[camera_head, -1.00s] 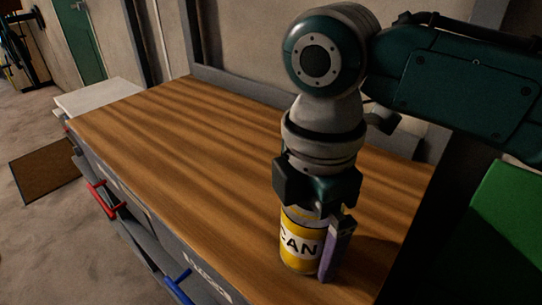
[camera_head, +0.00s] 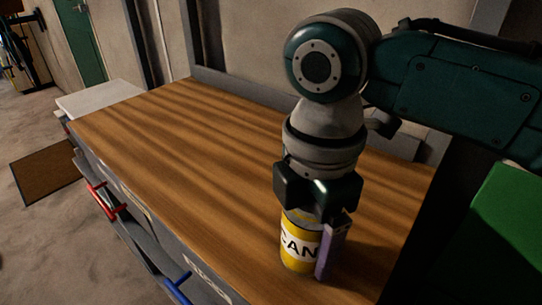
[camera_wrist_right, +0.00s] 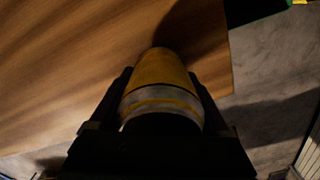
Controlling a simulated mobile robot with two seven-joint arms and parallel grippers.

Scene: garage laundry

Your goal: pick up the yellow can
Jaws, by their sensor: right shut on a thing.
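The yellow can (camera_head: 297,247) has a white band with the letters "CAN". It stands upright at the near right part of the wooden worktop (camera_head: 190,150), close to its front edge. My right gripper (camera_head: 318,240) comes down from above and is shut on the can; one purple-grey finger covers the can's right side. In the right wrist view the can (camera_wrist_right: 163,80) sits between the two dark fingers (camera_wrist_right: 162,115). I cannot tell whether the can's base touches the worktop. My left gripper is not in view.
The rest of the worktop is clear. A red handle (camera_head: 107,203) and a blue handle (camera_head: 178,288) stick out from the bench front. A green object (camera_head: 505,225) is at the right edge. A brown mat (camera_head: 45,170) lies on the floor at left.

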